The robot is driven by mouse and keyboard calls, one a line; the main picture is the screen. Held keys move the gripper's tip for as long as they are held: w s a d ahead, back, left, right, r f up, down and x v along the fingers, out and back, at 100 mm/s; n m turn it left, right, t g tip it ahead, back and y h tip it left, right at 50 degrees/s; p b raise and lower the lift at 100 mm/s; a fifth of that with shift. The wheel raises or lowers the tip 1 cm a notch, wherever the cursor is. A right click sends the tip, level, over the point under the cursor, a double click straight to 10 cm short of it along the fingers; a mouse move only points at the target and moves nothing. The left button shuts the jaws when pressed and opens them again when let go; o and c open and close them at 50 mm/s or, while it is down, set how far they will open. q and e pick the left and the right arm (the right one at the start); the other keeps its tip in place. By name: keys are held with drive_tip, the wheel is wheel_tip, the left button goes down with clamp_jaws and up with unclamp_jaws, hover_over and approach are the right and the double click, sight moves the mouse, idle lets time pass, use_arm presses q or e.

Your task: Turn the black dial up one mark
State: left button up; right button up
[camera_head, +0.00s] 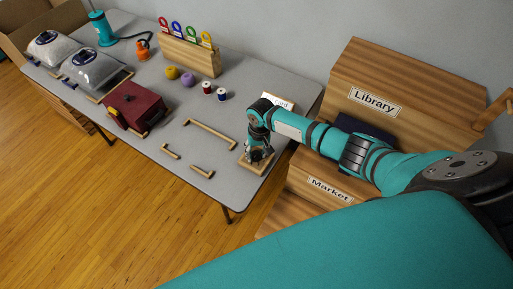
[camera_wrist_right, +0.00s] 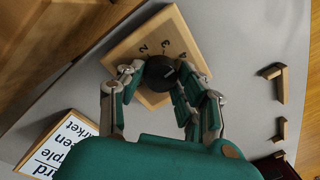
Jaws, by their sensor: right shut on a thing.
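The black dial (camera_wrist_right: 160,70) sits on a square wooden plate (camera_wrist_right: 127,48) with the numbers 2, 3 and 4 visible along its far side in the right wrist view. A short pale line shows on the dial's top, but I cannot tell exactly which number it points at. My right gripper (camera_wrist_right: 158,79) is shut on the dial, with fingers on both sides of it. In the head view the wooden plate (camera_head: 246,163) lies at the table's right front corner, and my right gripper (camera_head: 257,149) comes down over it, hiding most of the dial. My left gripper is not in view.
A white card (camera_head: 277,101) stands behind the plate. Wooden brackets (camera_head: 210,132) lie to its left. A dark red box (camera_head: 135,107), spools and bagged goods are farther left on the grey table (camera_head: 180,120). Wooden bins labelled Library (camera_head: 375,101) and Market (camera_head: 330,189) stand right.

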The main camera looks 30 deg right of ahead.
sight(259, 154)
drive_tip(key=shift+r+m+p, duration=0.1)
drive_tip(key=shift+m+p, duration=0.2)
drive_tip(key=shift+m, duration=0.2)
drive_tip(key=shift+w, duration=0.1)
drive_tip(key=o, duration=1.1)
drive_tip(key=shift+o, duration=0.2)
wheel_tip(259, 154, up, 12)
drive_tip(key=shift+s+d, duration=0.25)
drive_tip(key=shift+d, duration=0.1)
